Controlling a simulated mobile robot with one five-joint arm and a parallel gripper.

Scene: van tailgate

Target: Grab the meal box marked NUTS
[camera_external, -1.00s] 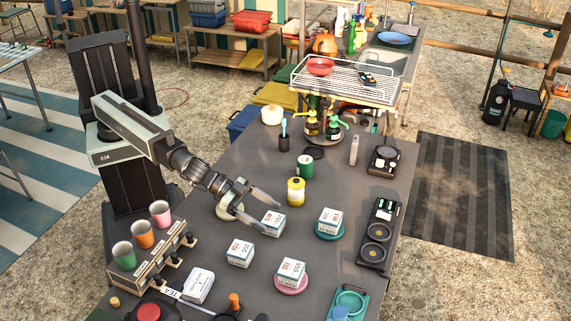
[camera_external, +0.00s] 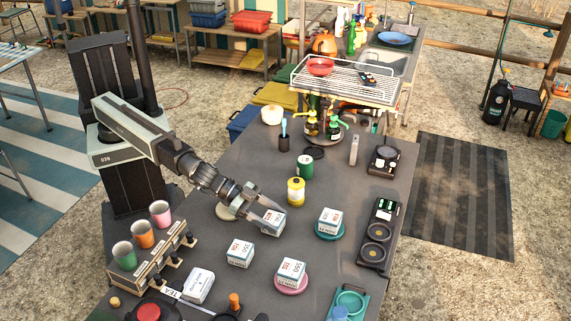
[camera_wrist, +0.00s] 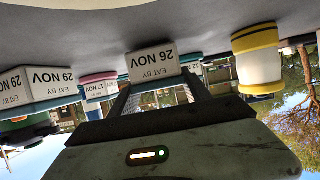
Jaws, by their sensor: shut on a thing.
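My gripper (camera_external: 266,212) is shut on a small white meal box (camera_external: 274,224) on the grey table in the external view. The wrist view is upside down. There the box (camera_wrist: 152,62) sits between my fingers (camera_wrist: 157,84) and reads EAT BY 26 NOV. I cannot read a NUTS mark on it. Similar white boxes stand nearby: one (camera_external: 240,253) in front, one (camera_external: 292,270) on a pink disc (camera_external: 290,288), and one (camera_external: 329,220) on a teal disc (camera_external: 330,236). Their allergen marks are too small to read. The wrist view also shows a box (camera_wrist: 38,85) dated 29 NOV.
A yellow-and-white jar (camera_external: 296,192) stands just behind the held box, with a green can (camera_external: 305,167) beyond. A wooden cup rack (camera_external: 155,265) and a white box (camera_external: 198,286) are at the left front. A black tray (camera_external: 378,235) lies at the right.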

